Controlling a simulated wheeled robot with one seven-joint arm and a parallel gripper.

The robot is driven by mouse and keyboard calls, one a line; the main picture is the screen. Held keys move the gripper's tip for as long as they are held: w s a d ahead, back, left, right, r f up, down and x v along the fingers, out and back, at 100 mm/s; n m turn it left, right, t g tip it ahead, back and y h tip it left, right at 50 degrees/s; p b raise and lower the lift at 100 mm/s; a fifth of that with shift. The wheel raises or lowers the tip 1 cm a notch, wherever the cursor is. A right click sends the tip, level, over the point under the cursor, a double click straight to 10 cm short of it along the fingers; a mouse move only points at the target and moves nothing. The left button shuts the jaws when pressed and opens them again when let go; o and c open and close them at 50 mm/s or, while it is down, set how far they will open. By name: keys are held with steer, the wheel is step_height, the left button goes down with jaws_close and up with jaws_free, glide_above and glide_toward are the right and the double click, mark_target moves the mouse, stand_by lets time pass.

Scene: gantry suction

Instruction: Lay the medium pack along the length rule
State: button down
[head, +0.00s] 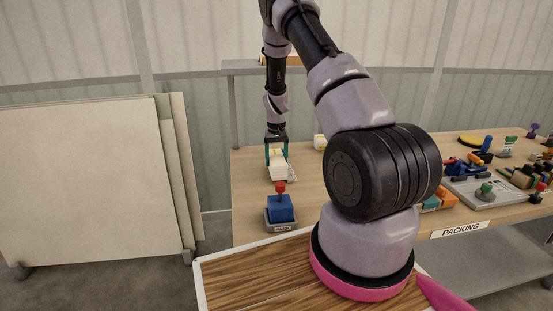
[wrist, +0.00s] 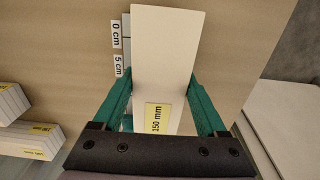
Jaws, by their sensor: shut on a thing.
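My gripper (head: 277,152) is shut on a long white pack (head: 277,172) over the left part of the table. In the wrist view the pack (wrist: 166,50) lies between the green fingers, with a yellow label reading 150 mm near the palm. The length rule (wrist: 127,68), with 0 cm and 5 cm tags, shows along the pack's left side. The pack runs roughly parallel to it and hides part of it. I cannot tell whether the pack touches the rule or the table.
Other white packs with yellow labels (wrist: 30,138) lie at the left of the wrist view. A blue block with a red knob (head: 281,209) stands in front of my gripper. Several coloured parts and a grey plate (head: 468,190) crowd the table's right. Pale panels (head: 90,180) stand left.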

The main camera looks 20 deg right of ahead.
mark_target(276, 157)
steer(key=shift+f, duration=1.05)
jaws_free()
step_height(276, 157, up, 8)
steer(key=shift+f, duration=0.25)
